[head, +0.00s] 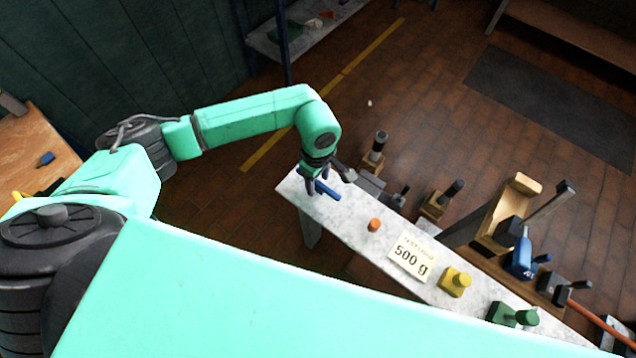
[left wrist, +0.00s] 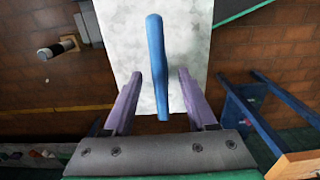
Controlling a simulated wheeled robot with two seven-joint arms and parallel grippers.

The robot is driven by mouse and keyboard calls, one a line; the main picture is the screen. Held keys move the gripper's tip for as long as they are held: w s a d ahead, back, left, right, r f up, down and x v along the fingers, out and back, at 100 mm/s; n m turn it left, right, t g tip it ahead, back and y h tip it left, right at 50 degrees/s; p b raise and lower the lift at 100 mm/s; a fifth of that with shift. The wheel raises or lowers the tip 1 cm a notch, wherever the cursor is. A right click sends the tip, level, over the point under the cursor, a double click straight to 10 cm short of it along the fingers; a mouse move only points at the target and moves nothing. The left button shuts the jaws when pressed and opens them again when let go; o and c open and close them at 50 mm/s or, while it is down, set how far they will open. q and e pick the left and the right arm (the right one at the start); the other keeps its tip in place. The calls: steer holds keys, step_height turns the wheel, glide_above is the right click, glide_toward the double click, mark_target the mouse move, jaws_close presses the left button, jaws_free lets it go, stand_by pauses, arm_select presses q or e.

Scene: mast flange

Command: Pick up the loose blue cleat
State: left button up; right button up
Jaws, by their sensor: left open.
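The blue cleat (head: 328,191) is a slim blue bar near the far left end of a pale marble-topped bench (head: 345,218). My left gripper (head: 316,182) is directly over that end, pointing down, and partly hides the cleat. In the left wrist view the cleat (left wrist: 157,60) runs lengthwise between the two purple fingers of my left gripper (left wrist: 160,76). The fingers are open, with a visible gap on each side of the cleat. I cannot tell the exact height between fingers and bench. My right gripper is not in view.
The bench also holds an orange piece (head: 374,225), a "500 g" card (head: 411,256), a yellow knobbed piece (head: 455,281) and a green one (head: 513,315). Dark-handled tools and a wooden fixture (head: 508,215) stand along its far side. Brick floor (head: 420,120) lies open beyond.

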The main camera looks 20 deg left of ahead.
arm_select(q)
jaws_close()
